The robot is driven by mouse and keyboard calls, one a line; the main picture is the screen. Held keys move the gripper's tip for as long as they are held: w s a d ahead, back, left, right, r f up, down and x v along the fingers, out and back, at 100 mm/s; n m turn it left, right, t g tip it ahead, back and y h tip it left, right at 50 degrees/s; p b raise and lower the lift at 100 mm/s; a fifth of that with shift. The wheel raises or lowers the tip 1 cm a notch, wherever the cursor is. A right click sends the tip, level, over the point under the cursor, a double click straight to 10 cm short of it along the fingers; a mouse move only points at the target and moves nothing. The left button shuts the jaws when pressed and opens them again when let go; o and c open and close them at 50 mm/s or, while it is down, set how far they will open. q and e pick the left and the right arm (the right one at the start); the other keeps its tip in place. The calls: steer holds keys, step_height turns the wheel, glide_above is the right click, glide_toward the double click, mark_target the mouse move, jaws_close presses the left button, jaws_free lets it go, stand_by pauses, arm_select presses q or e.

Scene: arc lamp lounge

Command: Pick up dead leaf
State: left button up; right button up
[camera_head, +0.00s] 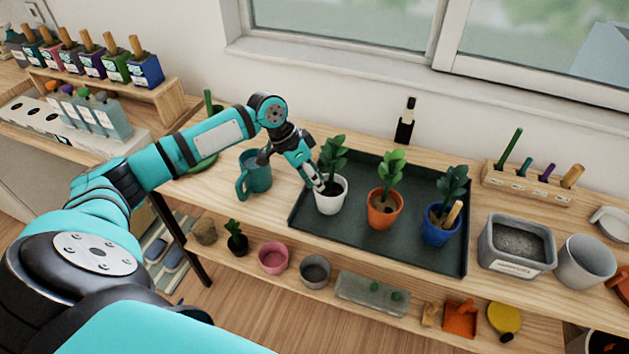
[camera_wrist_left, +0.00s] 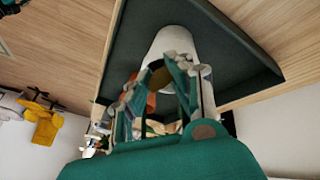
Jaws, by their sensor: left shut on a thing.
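My left gripper (camera_head: 319,184) reaches down to the white pot (camera_head: 332,196) at the left end of the dark tray (camera_head: 300,222). In the left wrist view its fingertips (camera_wrist_left: 172,68) are shut on a small brown piece, the dead leaf (camera_wrist_left: 158,76), in front of the white pot (camera_wrist_left: 168,42). In the head view the fingers hide the leaf. A green plant (camera_head: 333,152) stands in the white pot. An orange pot (camera_head: 382,212) and a blue pot (camera_head: 437,232), each with a plant, stand to the right on the tray. My right gripper is out of view.
A teal mug (camera_head: 257,172) stands left of the tray, close under my left forearm. A grey soil bin (camera_head: 515,245) and grey pot (camera_head: 584,262) stand to the right. A lower shelf holds several small pots. The window wall is behind.

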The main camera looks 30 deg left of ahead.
arm_select(q)
steer(key=shift+r, duration=0.4)
steer(key=shift+s+r+b, duration=0.2)
steer(key=shift+r+b, duration=0.3)
steer(key=shift+r, duration=0.6)
steer(key=s+d+r+b, duration=0.15)
steer(key=s+d, duration=0.45)
steer(key=s, duration=0.7)
steer(key=shift+s+d+r+p, duration=0.15)
steer(key=shift+r+p, duration=0.7)
steer(key=shift+p, duration=0.05)
steer(key=shift+s+d+r+p, duration=0.2)
steer(key=shift+r+p, duration=0.6)
steer(key=shift+p, duration=0.15)
steer(key=shift+s+d+r+p, duration=0.15)
steer(key=shift+r+p, duration=0.7)
steer(key=shift+p, duration=0.05)
